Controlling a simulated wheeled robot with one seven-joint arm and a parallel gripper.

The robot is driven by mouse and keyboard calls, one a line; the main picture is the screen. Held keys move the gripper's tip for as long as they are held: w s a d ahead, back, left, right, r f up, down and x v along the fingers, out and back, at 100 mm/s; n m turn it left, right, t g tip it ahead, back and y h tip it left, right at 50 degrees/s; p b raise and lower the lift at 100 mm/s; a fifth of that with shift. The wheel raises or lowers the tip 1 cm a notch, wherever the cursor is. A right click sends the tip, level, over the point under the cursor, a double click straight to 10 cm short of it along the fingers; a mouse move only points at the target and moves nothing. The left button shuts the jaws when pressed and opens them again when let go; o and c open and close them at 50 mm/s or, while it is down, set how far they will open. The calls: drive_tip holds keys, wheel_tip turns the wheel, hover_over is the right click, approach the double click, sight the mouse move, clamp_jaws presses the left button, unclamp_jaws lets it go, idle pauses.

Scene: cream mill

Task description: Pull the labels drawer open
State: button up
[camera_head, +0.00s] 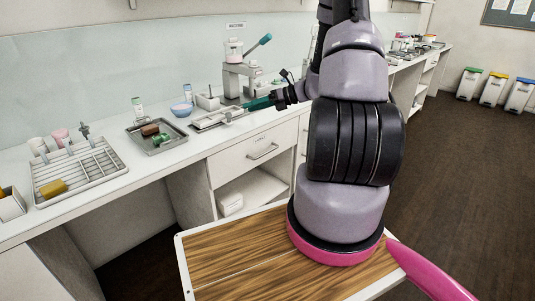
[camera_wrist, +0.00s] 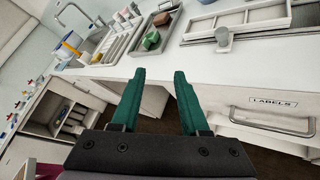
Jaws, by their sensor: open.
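The labels drawer (camera_head: 235,161) is a white front below the worktop with a grey bar handle (camera_head: 262,151). It looks flush with the cabinet. In the wrist view the drawer front (camera_wrist: 225,93) is at the right, with a "LABELS" plate (camera_wrist: 273,101) above its handle (camera_wrist: 270,123). My gripper (camera_wrist: 158,76) has two teal fingers spread apart with nothing between them. Its fingers point to the left of the handle in that view and do not touch it. In the head view my gripper (camera_head: 250,104) shows above the counter, its fingers partly overlapping each other.
On the worktop stand a tray with small brown and green items (camera_head: 157,137), a wire rack (camera_head: 80,172), a shallow white tray (camera_head: 211,121) and a grey press (camera_head: 235,70). An open shelf (camera_head: 262,187) lies below the drawer. Dark floor is clear at right.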

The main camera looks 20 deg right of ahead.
drive_tip(key=w+d+f+m+t+h, duration=0.1)
drive_tip(key=d+f+m+t, duration=0.1)
drive_tip(key=d+f+m, duration=0.4)
drive_tip(key=w+d+f+m+t+h, duration=0.1)
drive_tip(key=d+f+m+t, duration=0.2)
drive_tip(key=f, duration=0.5)
drive_tip(key=m+t+h, duration=0.2)
drive_tip(key=m+h, duration=0.2)
drive_tip(key=m, duration=0.5)
approach(267, 152)
drive_tip(key=x, duration=1)
drive_tip(key=shift+w+d+f, duration=0.15)
drive_tip(key=shift+w+f, duration=0.05)
drive_tip(key=shift+f, duration=0.05)
clamp_jaws()
